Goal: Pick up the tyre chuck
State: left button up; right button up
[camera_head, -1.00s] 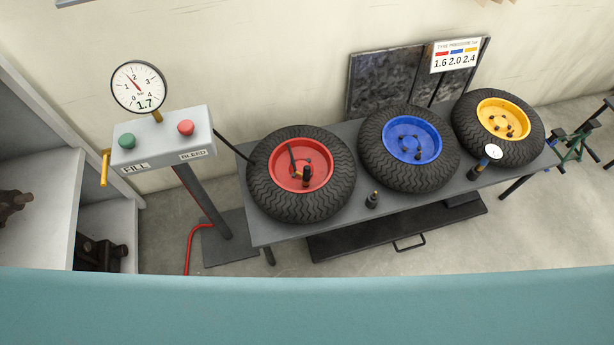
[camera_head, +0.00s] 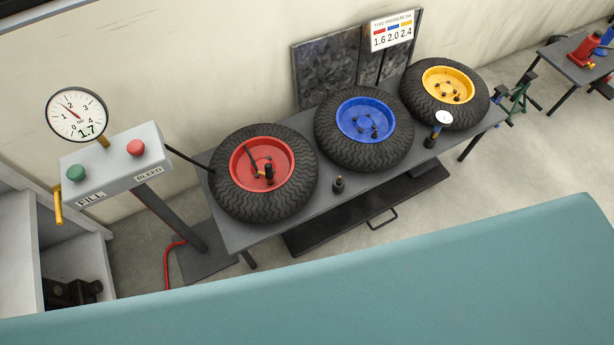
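A dark upright fitting (camera_head: 269,172), which looks like the tyre chuck, stands on the red rim of the left tyre (camera_head: 238,196). A thin black piece lies beside it on the rim. A dark hose (camera_head: 188,158) runs from the inflator box (camera_head: 117,165) to the left edge of this tyre; its link to the fitting cannot be made out. The inflator's dial (camera_head: 76,115) reads 1.7. Neither of my grippers is in view.
The tyres with blue (camera_head: 365,120) and yellow (camera_head: 447,84) rims lie on the same grey bench (camera_head: 236,234). A small black holder (camera_head: 338,185) and a round gauge (camera_head: 443,117) stand at its front edge. A pressure sign (camera_head: 392,31) is behind. A stool-like table (camera_head: 574,63) stands far right.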

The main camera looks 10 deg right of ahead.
aim_at(269, 174)
jog(key=i+l+u, duration=0.2)
jog(key=l, duration=0.3)
jog(key=i+l+u, duration=0.2)
jog(key=l, duration=0.3)
jog(key=l+u, duration=0.15)
jog(key=l, duration=0.4)
